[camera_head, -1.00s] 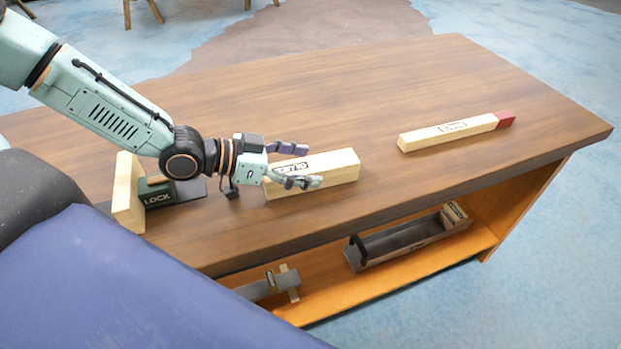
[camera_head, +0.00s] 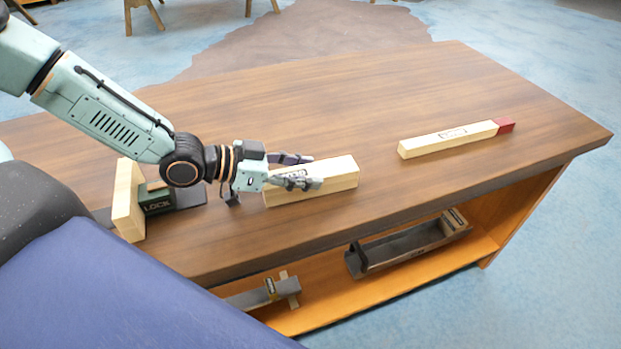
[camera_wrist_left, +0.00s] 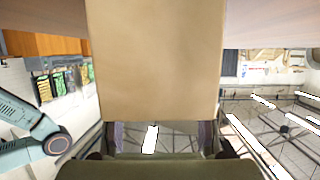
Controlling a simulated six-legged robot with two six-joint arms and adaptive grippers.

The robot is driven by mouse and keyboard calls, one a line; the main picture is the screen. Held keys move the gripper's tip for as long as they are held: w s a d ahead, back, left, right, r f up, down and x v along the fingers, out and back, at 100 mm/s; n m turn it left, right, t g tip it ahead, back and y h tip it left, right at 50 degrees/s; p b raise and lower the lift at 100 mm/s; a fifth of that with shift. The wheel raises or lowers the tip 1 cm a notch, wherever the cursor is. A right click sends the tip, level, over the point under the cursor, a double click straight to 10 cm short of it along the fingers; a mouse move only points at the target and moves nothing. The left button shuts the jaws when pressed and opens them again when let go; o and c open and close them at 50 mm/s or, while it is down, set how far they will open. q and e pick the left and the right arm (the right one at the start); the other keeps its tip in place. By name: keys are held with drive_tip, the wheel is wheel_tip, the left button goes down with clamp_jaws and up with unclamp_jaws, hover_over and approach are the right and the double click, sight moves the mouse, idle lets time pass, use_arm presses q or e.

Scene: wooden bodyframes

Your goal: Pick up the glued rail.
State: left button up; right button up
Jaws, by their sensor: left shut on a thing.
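A longer pale rail (camera_head: 445,139) with a red end (camera_head: 504,125) lies apart, farther right. The labels are too small to read, so I cannot tell which is the glued rail. My left gripper (camera_head: 308,171) is shut on the left part of the nearer block, one finger on each long side. In the left wrist view the block (camera_wrist_left: 158,65) fills the upper middle, with the fingers (camera_wrist_left: 160,138) at its sides. My right gripper is out of view.
A dark green lock fixture (camera_head: 157,202) with an upright pale board (camera_head: 128,200) stands at the bench's left. Below, the orange shelf (camera_head: 330,305) holds a dark tray (camera_head: 408,245) and a grey tool (camera_head: 262,293). The far bench top is clear.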

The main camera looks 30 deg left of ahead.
sight(304, 173)
use_arm(q)
drive_tip(key=shift+w, duration=0.1)
clamp_jaws()
wheel_tip(304, 173, up, 10)
drive_tip(key=p, duration=0.8)
drive_tip(key=s+d+f+m+g+h+b, duration=0.1)
drive_tip(key=s+d+f+b, duration=0.2)
drive_tip(key=d, duration=0.3)
drive_tip(key=shift+s+d+f+m+b, duration=0.15)
drive_tip(key=shift+s+m+b, duration=0.15)
drive_tip(key=shift+s+b, duration=0.4)
drive_tip(key=shift+s+g+h, duration=0.2)
drive_tip(key=shift+g+h, duration=0.1)
